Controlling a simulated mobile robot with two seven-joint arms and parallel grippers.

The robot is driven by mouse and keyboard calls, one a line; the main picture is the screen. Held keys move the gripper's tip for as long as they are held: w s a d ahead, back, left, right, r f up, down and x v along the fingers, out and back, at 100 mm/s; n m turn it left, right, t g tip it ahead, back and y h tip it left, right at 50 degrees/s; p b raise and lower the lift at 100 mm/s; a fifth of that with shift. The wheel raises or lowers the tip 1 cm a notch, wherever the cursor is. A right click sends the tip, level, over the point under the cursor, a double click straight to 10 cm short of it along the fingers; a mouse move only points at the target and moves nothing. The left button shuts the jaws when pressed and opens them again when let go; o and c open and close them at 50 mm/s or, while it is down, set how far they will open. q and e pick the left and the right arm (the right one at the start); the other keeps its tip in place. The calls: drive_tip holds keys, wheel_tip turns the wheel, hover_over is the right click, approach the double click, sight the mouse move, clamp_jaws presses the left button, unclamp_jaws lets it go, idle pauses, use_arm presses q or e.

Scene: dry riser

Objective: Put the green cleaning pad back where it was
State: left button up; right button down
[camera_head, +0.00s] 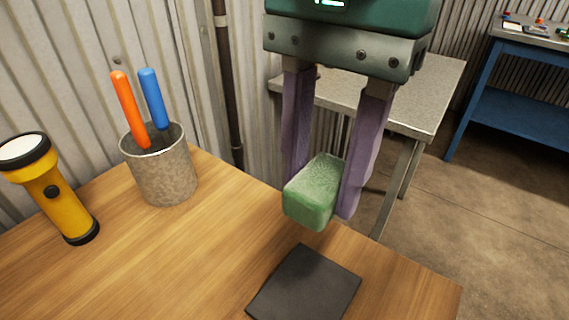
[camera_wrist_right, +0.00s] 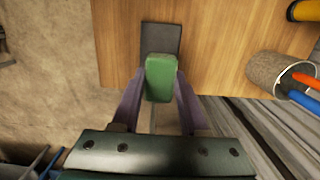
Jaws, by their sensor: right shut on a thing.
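The green cleaning pad (camera_head: 314,192) is held between the two purple fingers of my right gripper (camera_head: 325,190). The pad appears raised above the wooden table, near its back right edge. In the right wrist view the pad (camera_wrist_right: 161,78) sits between the fingertips, in front of a dark flat square mat. That dark mat (camera_head: 304,287) lies on the table (camera_head: 150,262), nearer to the head camera than the pad, and nothing rests on its visible part. The mat also shows in the right wrist view (camera_wrist_right: 160,35). My left gripper is not in either view.
A grey speckled cup (camera_head: 163,175) holding an orange stick (camera_head: 130,112) and a blue stick (camera_head: 153,100) stands at the table's left back. A yellow flashlight (camera_head: 60,200) stands left of it. A grey table (camera_head: 420,95) and a blue bench (camera_head: 510,125) are behind. A corrugated wall borders the back.

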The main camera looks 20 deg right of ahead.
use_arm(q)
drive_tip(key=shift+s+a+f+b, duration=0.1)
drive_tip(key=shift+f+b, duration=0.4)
use_arm(e)
hover_over(305, 295)
wheel_tip(305, 295, down, 12)
drive_tip(key=shift+d+f, duration=0.1)
drive_tip(key=shift+f, duration=0.05)
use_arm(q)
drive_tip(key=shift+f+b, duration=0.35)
use_arm(e)
drive_tip(key=shift+f, duration=2.2)
drive_tip(key=shift+w, duration=0.1)
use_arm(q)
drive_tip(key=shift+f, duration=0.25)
use_arm(e)
drive_tip(key=shift+f, duration=0.25)
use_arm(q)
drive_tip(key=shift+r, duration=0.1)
use_arm(e)
drive_tip(key=shift+c, duration=2.1)
unclamp_jaws()
drive_tip(key=shift+r, duration=0.1)
